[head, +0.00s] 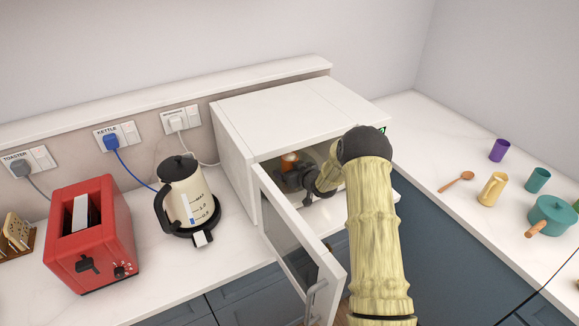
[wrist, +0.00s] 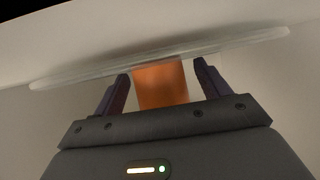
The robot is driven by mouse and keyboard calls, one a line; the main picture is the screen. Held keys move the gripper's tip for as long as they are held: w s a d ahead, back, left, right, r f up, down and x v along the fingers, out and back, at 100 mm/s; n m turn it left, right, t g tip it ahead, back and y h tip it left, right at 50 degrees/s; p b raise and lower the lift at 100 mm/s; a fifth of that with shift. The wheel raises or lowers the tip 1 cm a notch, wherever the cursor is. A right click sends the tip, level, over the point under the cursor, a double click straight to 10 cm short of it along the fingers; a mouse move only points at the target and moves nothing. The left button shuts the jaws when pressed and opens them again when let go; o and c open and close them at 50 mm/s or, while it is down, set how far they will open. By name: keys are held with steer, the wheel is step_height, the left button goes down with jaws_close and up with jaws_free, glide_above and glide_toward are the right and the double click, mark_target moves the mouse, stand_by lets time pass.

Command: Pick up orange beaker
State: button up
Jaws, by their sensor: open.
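The orange beaker (head: 289,162) is inside the open white microwave, partly hidden behind my gripper in the head view. In the wrist view the orange beaker (wrist: 161,84) stands between the two fingers, with a gap visible on each side. My gripper (wrist: 163,88) is open and reaches around it without visibly closing on it. In the head view my gripper (head: 293,176) is inside the microwave opening, and my arm hides part of the interior. The beaker is at a pale round plate (wrist: 60,81) in the wrist view.
The white microwave (head: 290,105) has its door (head: 300,245) swung open to the left of my arm. A kettle (head: 187,197) and a red toaster (head: 92,235) stand left. A purple cup (head: 499,150), spoon, yellow mug, teal cup and teal pot (head: 552,215) are on the right counter.

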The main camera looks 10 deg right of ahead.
mark_target(295, 160)
stand_by(0.3)
steer(key=c, duration=1.2)
steer(key=shift+s+r+b, duration=0.15)
steer(key=shift+r+b, duration=0.15)
steer(key=shift+b, duration=0.1)
steer(key=shift+r, duration=0.15)
steer(key=shift+r+b, duration=0.8)
steer(key=shift+r, duration=2.35)
steer(key=shift+s+d+f+b, duration=0.1)
steer(key=shift+s+d+b, duration=0.2)
steer(key=shift+s, duration=0.45)
steer(key=shift+s+d+b, duration=0.2)
steer(key=shift+s+d, duration=0.05)
steer(key=shift+s, duration=0.5)
steer(key=s+d+b, duration=0.2)
steer(key=s, duration=0.6)
steer(key=s+d+b, duration=0.1)
steer(key=s+d, duration=0.2)
steer(key=s, duration=0.4)
steer(key=shift+s+b, duration=0.35)
